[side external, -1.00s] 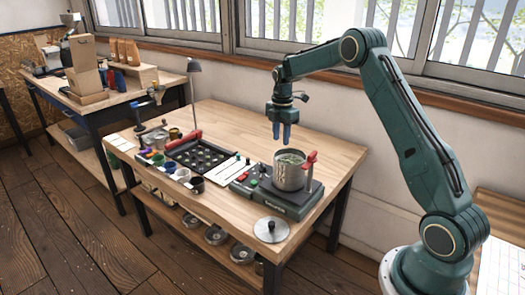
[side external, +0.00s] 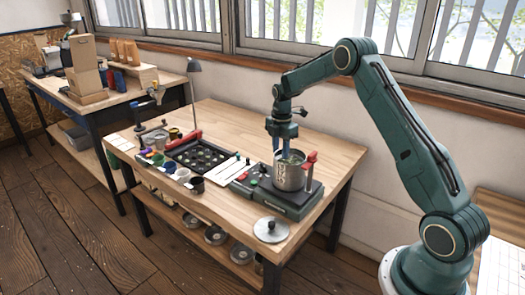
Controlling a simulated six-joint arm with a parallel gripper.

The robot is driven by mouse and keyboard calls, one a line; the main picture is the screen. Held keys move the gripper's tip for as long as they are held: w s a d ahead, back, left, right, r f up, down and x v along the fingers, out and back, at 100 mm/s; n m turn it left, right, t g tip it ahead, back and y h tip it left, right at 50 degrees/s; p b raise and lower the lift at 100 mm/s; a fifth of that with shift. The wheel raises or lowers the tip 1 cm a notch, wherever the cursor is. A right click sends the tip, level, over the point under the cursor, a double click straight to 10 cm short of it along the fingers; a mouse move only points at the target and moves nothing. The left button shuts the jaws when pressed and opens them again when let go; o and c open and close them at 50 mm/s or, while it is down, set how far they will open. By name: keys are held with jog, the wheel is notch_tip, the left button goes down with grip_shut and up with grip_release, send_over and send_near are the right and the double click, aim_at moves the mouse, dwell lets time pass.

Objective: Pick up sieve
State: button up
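A metal cylindrical vessel (side external: 290,177) with a red handle (side external: 310,160) stands upright on a dark appliance (side external: 285,197) at the right of the workbench. I cannot tell whether this vessel is the sieve or holds it. My gripper (side external: 281,154) points down at the vessel's rear left rim. No grip on the rim is visible. The vessel's inside is mostly hidden.
A round metal lid (side external: 271,230) lies at the bench's front edge. Left of the appliance are a white sheet (side external: 222,170), a dark tray (side external: 200,155), small cups (side external: 182,175) and a lamp (side external: 194,68). The bench's back right is clear.

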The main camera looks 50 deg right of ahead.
grip_shut()
jog(key=shift+r, duration=0.2)
dwell(0.3)
notch_tip(320, 180, up, 20)
jog(key=shift+f, duration=0.15)
dwell(0.5)
dwell(0.4)
